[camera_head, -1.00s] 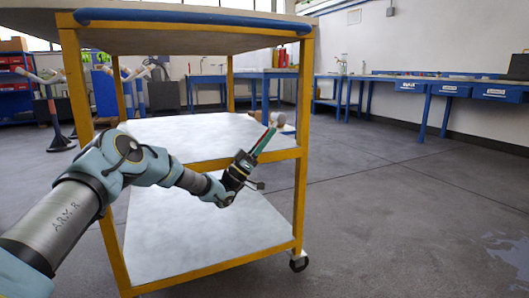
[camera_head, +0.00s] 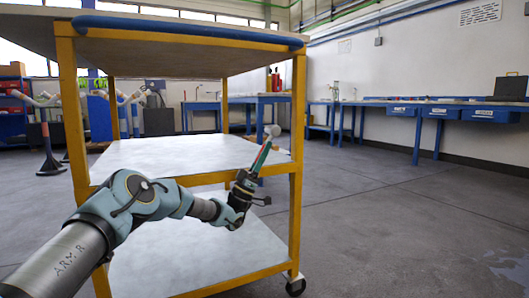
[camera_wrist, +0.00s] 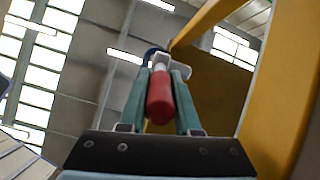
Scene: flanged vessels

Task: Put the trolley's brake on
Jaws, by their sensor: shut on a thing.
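The trolley has a yellow frame (camera_head: 297,140), pale shelves (camera_head: 200,151) and a blue bar (camera_head: 190,28) along its top edge. My gripper (camera_head: 262,154) points up and to the right, near the right yellow post. In the wrist view, its green fingers are shut on a red grip (camera_wrist: 160,98). A whitish piece (camera_wrist: 180,67) sits beyond the red grip, between the fingertips. In the head view a pale rounded end (camera_head: 272,131) shows at the fingertips. I cannot tell how the red grip joins the trolley. A caster (camera_head: 296,287) stands below the right post.
The yellow post (camera_wrist: 275,85) rises close at the right of the wrist view. Blue benches (camera_head: 440,112) line the right wall, and a blue shelf rack (camera_head: 12,105) stands at far left. The grey floor right of the trolley is clear.

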